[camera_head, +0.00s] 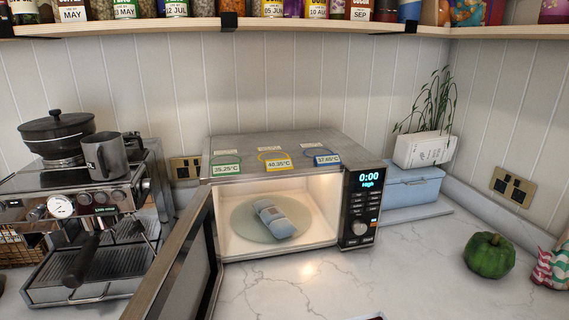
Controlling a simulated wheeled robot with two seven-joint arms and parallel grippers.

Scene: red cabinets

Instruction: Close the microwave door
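The microwave (358,176) stands on the counter against the back wall, with its lit inside facing me. Its door (172,270) is hinged on the left and stands wide open, swung out toward me. A wrapped light blue and grey item (274,219) lies on the round glass turntable (240,218) inside. The control panel (362,209) on the right reads 0:00 High. Neither of my grippers shows in the head view.
A coffee machine (130,236) stands left of the open door. Right of the microwave are a blue box (412,190) with a plant in a white pot (424,150) and a green pepper (489,256). A shelf of jars (300,28) runs above. The counter in front (350,285) is mostly clear.

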